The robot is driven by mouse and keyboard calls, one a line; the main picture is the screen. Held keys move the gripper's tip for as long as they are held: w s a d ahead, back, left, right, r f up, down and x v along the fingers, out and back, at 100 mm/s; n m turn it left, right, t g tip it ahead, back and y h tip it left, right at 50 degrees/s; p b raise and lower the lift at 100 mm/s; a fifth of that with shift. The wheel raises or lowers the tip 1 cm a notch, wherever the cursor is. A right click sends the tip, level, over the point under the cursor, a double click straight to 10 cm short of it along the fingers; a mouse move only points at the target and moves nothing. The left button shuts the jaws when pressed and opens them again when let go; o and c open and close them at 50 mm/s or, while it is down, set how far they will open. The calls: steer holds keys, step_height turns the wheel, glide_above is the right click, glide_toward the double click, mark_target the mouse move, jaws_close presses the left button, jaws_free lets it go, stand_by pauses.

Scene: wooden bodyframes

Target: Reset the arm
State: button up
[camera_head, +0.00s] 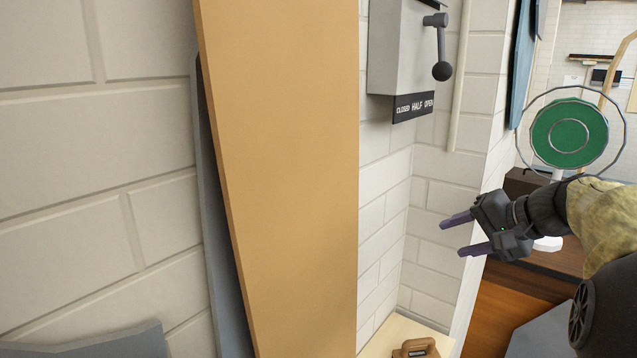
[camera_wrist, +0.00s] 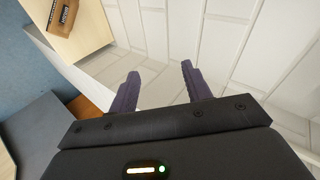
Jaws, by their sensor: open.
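My gripper (camera_head: 459,235) is at the right of the head view, at the end of my arm, which comes in from the right edge. Its two purple fingers point left and are spread apart with nothing between them. In the wrist view the fingers (camera_wrist: 160,82) also stand apart, with white brick wall behind the gap. The gripper appears to touch nothing.
A tan wooden panel (camera_head: 285,180) stands close in the head view. A grey lever box (camera_head: 398,50), labelled "CLOSED HALF OPEN", hangs on the white brick wall. A brown object (camera_head: 415,348) sits on a pale wooden surface below. A green disc (camera_head: 569,132) stands behind my arm.

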steer(key=s+a+f+n+g+h, duration=0.2)
steer(key=s+f, duration=0.3)
steer(key=f, duration=0.4)
steer(key=s+a+f+n+g+h, duration=0.1)
steer(key=s+a+f+n+h, duration=0.1)
steer(key=s+a+f, duration=0.3)
steer(key=s+a+f+n+g+h, duration=0.2)
steer(key=s+f, duration=0.5)
steer(key=f, duration=0.6)
steer(key=shift+s+a+f+n+g+h, duration=0.25)
steer(key=shift+a+n+h, duration=0.2)
steer(key=shift+a, duration=0.7)
